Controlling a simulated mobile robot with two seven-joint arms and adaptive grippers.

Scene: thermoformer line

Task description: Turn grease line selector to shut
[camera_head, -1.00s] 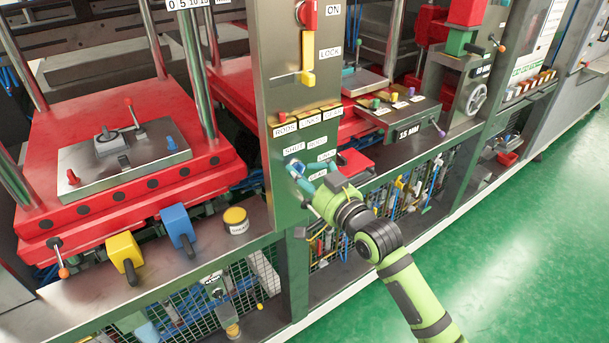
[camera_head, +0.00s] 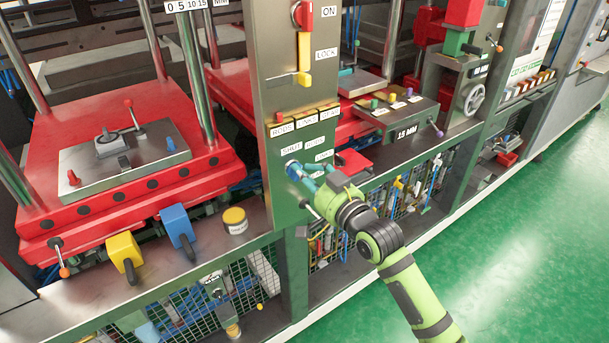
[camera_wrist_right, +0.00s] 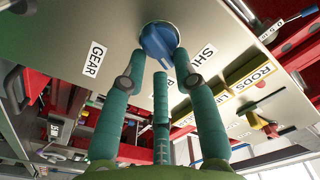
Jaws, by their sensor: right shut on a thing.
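The grease line selector is a blue round knob (camera_head: 293,170) on the green post, with small white labels around it. It also shows in the right wrist view (camera_wrist_right: 158,42), where SHUT and GEAR labels can be read on either side. My right gripper (camera_head: 300,172) is at the knob, its teal fingers shut on it. In the right wrist view, fingers reach the knob from both sides, and a further finger stands between them. The SHUT label (camera_head: 290,150) is at the knob's upper left. I cannot tell exactly where the knob points. My left gripper is out of view.
Above the knob are RODS, LINKS and GEAR plates (camera_head: 307,122) and a red-and-yellow LOCK lever (camera_head: 304,60). A red platen (camera_head: 90,205) is to the left. A yellow-lidded tin (camera_head: 235,218) stands on the ledge. The green floor (camera_head: 510,240) at right is clear.

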